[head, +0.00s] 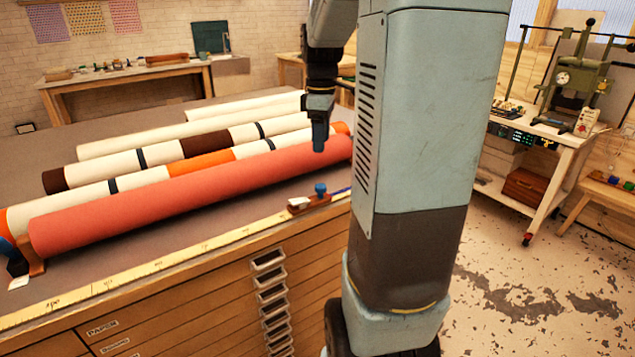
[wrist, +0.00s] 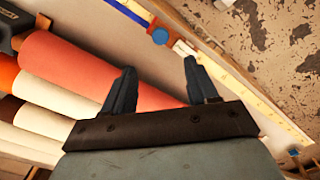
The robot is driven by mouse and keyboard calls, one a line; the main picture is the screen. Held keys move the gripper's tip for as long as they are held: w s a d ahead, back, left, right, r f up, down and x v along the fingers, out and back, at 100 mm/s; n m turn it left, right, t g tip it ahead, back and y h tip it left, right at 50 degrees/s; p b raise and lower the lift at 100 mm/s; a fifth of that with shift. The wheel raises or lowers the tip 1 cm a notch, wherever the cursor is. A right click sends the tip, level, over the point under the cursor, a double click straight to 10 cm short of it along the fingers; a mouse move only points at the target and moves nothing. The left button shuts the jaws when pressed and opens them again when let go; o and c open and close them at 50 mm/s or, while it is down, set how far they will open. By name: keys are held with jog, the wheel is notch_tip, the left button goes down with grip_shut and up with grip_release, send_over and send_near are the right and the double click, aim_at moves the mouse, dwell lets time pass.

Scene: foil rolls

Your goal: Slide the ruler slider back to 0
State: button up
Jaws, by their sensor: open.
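The ruler (head: 165,262) is a pale yellow strip along the front edge of the table. The slider (head: 299,203) is a small red-brown block with a white part and a blue knob (head: 320,189), on the ruler toward its right end in the head view. My gripper (head: 319,146) points down above the long red roll, behind and above the slider, touching nothing. In the wrist view my gripper (wrist: 159,66) has its two dark fingers apart and empty. The blue knob (wrist: 160,36) shows beyond the gap between the fingertips, with the ruler (wrist: 250,94) running diagonally. The 0 mark is not readable.
A long red roll (head: 190,195) lies just behind the ruler, with several cream, orange and brown rolls (head: 120,165) behind it. My arm hides the table's right end in the head view. A blue object (head: 14,262) stands at the far left. The ruler's middle stretch looks clear.

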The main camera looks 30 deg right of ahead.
aim_at(321, 186)
notch_tip(321, 186, down, 13)
jog(key=shift+r, duration=0.1)
dwell(0.4)
jog(key=shift+c, duration=0.3)
grip_shut()
